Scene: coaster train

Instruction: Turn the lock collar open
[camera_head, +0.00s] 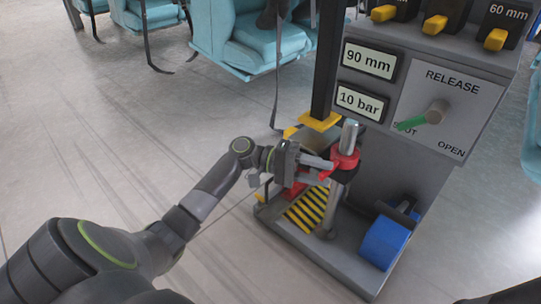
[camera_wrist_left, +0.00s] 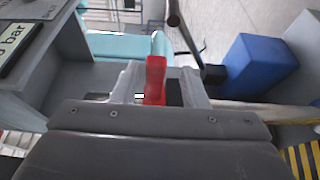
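The red lock collar (camera_head: 345,161) sits around an upright grey post on the machine. My left gripper (camera_head: 325,163) reaches in from the left at the collar. In the left wrist view, a red lever (camera_wrist_left: 155,78) stands between the two pale fingers of my left gripper (camera_wrist_left: 156,85). The collar's ring is hidden in that view. My right gripper is not in view.
The machine's panel has a RELEASE knob (camera_head: 435,112) with its green pointer toward SHUT. Displays read 90 mm (camera_head: 369,61) and 10 bar (camera_head: 360,103). A blue block (camera_head: 384,243) sits on the base, beside yellow-black striping (camera_head: 305,211). Teal seats (camera_head: 245,45) stand behind; floor at left is clear.

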